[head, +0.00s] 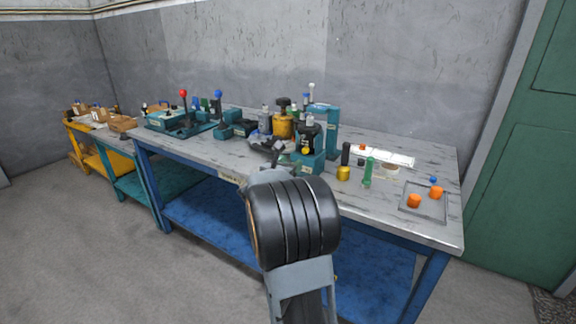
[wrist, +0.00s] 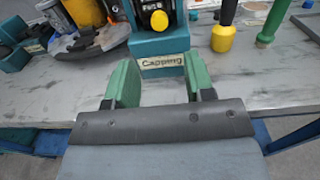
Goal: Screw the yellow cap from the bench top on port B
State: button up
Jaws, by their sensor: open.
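My gripper (wrist: 160,75) is open and empty, its two green fingers apart at the front of the bench. Beyond them stands a teal block labelled "Capping" (wrist: 163,65), which carries a dark motor body (head: 310,136). A round yellow cap-like part (wrist: 159,20) sits on the front of that body; it also shows in the head view (head: 306,151). No port B lettering is readable. A yellow piece with a black handle (wrist: 222,38) stands upright to the right of the block; it also shows in the head view (head: 343,173). No loose yellow cap is clearly visible.
A green upright tool (head: 368,172) stands right of the black-handled piece. A grey tray (head: 425,215) at the right end holds orange caps (head: 414,201) and a blue one. A yellow cylinder (head: 283,125) and other fixtures crowd the left. The bench front edge is mostly bare.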

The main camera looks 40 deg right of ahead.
aim_at(304, 151)
jog(key=x, duration=0.5)
jog(key=shift+w+d+f+p, duration=0.1)
jog(key=shift+d+f+p, duration=0.05)
jog(key=shift+d+p, duration=0.2)
jog(key=shift+b+x, duration=0.5)
jog(key=shift+x, duration=0.7)
jog(key=shift+r, duration=0.2)
jog(key=shift+b, duration=0.6)
grip_shut()
grip_release()
